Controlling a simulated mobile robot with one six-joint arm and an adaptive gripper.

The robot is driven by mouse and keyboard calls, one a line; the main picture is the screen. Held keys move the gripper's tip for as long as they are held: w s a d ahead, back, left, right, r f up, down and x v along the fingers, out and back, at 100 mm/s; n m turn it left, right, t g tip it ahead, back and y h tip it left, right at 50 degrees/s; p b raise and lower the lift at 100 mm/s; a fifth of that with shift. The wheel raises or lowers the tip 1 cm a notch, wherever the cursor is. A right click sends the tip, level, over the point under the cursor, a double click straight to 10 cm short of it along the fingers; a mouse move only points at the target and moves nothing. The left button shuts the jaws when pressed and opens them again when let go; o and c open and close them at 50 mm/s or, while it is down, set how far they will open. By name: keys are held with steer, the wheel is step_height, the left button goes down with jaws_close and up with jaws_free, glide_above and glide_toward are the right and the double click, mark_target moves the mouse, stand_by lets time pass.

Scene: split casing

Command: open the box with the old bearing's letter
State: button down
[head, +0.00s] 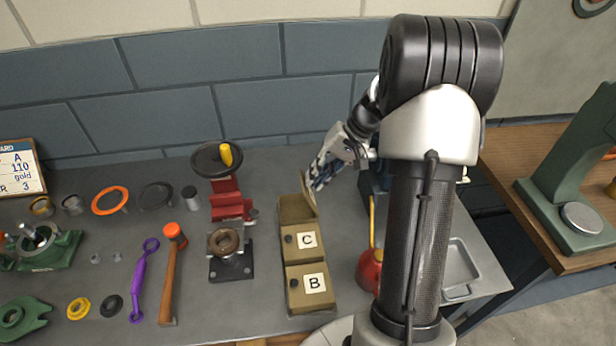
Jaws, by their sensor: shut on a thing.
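A row of small brown boxes stands in the middle of the bench. The front box (312,288) has a lid marked B, and the middle box (303,241) has a lid marked C. Both lids are down. The rear box (293,210) is open, its lid (309,193) standing steeply up on the right side. The lid's letter is not visible. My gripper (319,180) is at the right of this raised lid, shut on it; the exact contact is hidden. A card (20,168) at the far left shows "A", "110", "gold" and "3", partly cut off.
A red oil can (370,270) is close at the right. A hammer (171,275) and purple wrench (139,285) lie left. My arm hides part of the right side.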

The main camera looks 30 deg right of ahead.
steer(key=shift+s+d+f, duration=0.95)
steer(key=shift+f, duration=0.15)
steer(key=c, duration=1.5)
jaws_free()
steer(key=shift+w+a+f+g, duration=0.1)
steer(key=shift+w+f+g, duration=0.1)
steer(key=shift+w+g, duration=0.15)
steer(key=shift+o, duration=0.9)
steer(key=shift+r, duration=0.1)
steer(key=v, duration=1.1)
steer(key=shift+r, duration=0.1)
steer(key=shift+c, duration=1.1)
steer(key=shift+s+d+r, duration=0.2)
steer(key=shift+d+r, duration=0.05)
steer(key=shift+r, duration=0.35)
